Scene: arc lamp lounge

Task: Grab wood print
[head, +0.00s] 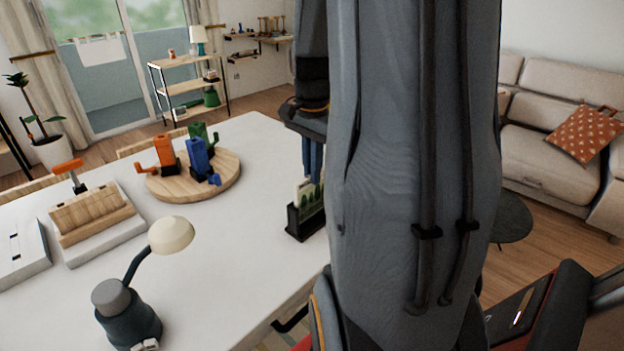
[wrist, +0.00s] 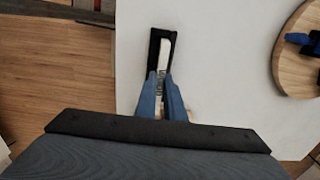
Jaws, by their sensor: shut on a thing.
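The wood print (head: 312,201), a small pale card with dark green tree shapes, stands upright in a black slotted holder (head: 293,222) on the white table, partly hidden by my arm in the head view. My gripper (head: 311,177) reaches straight down from above, its blue fingers shut on the print's upper edge. In the wrist view my gripper (wrist: 163,78) closes at the near end of the holder (wrist: 154,48), where a pale strip shows inside the slot. The print's lower part is hidden in the holder.
A round wooden board (head: 228,187) with orange, blue and green pieces stands left of the holder. A desk lamp (head: 171,235), a wooden-topped box (head: 95,215) and a white box (head: 20,252) are farther left. The table's edge is close to the holder.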

